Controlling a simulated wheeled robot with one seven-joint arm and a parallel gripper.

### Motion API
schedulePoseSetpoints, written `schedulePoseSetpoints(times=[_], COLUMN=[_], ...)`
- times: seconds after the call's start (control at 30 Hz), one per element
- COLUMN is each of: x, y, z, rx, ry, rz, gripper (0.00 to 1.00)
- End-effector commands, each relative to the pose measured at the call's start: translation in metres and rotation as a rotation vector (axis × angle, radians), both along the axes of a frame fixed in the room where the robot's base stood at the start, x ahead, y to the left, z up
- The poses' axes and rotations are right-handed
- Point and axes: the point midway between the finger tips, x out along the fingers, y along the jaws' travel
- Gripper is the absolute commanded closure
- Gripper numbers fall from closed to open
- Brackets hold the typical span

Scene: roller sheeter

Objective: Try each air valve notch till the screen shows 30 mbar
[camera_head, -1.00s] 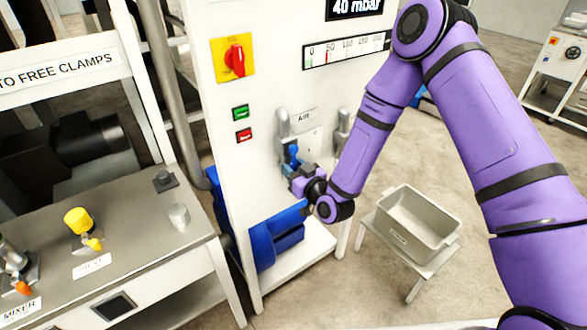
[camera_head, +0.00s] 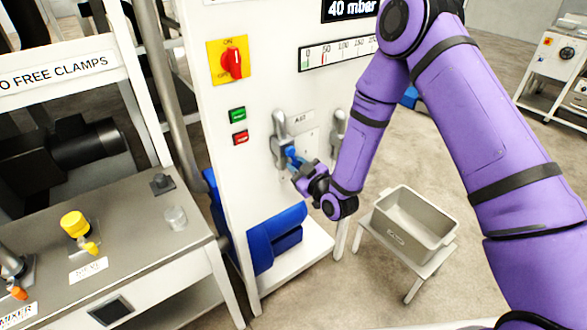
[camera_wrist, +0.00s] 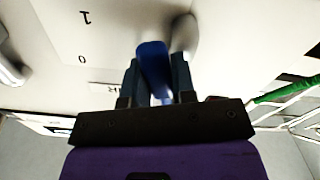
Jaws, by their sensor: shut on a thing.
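The air valve (camera_head: 280,128) has a grey body and a blue lever on the white panel, beside a plate labelled AIR. My gripper (camera_head: 293,166) is at the lever from below. In the wrist view my gripper (camera_wrist: 157,85) is shut on the blue lever (camera_wrist: 153,62), one finger on each side. Notch marks 1 and 0 (camera_wrist: 83,58) show upside down on the plate there; other marks are out of view. The screen (camera_head: 350,9) at the top of the panel reads 40 mbar. A scale strip (camera_head: 337,52) sits below it.
A red rotary switch (camera_head: 232,63) on yellow and green and red buttons (camera_head: 238,125) are left of the valve. A second grey fitting (camera_head: 338,130) is close on its right. A grey bin (camera_head: 415,225) stands on a low stand at right.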

Motion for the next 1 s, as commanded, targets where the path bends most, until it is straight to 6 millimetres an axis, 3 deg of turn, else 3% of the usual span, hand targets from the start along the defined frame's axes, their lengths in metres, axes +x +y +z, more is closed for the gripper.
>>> schedulePoseSetpoints(times=[0.33,0.87,0.9,1.0], x=[0.0046,0.0053,0.0053,0.0055], y=[-0.0081,-0.0098,-0.0098,-0.0095], z=[0.0031,0.0035,0.0035,0.0038], rx=[-0.129,-0.151,-0.150,-0.150], ry=[-0.083,-0.096,-0.096,-0.096], rz=[0.000,-0.001,-0.001,-0.001], gripper=[1.00,1.00,0.66,0.50])
